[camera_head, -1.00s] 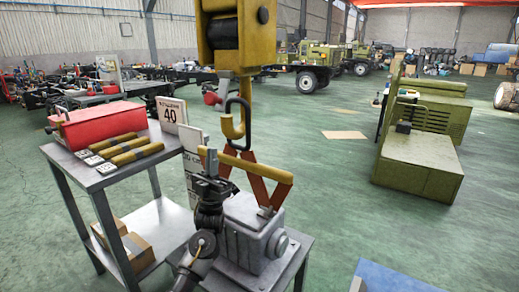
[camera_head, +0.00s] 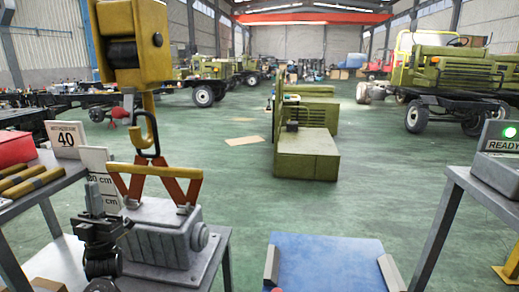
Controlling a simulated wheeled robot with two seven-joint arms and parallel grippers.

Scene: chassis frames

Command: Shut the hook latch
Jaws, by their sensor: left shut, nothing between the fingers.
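The yellow crane hook (camera_head: 151,124) hangs below a yellow hoist block (camera_head: 130,42) at the left of the head view. The legs reach down to a grey gearbox-like casting (camera_head: 160,235) on a metal stand. The hook's latch is too small to make out, so I cannot tell how it sits. My left gripper (camera_head: 94,199) is shut and empty, pointing up, in front and to the left of the casting and below the hook. My right gripper is not in view.
A metal table (camera_head: 55,187) with yellow bars, a red box (camera_head: 14,149) and a "40" sign (camera_head: 66,139) is at left. A blue platform (camera_head: 325,265) lies front centre. A "READY" box (camera_head: 500,150) stands on a right-hand table.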

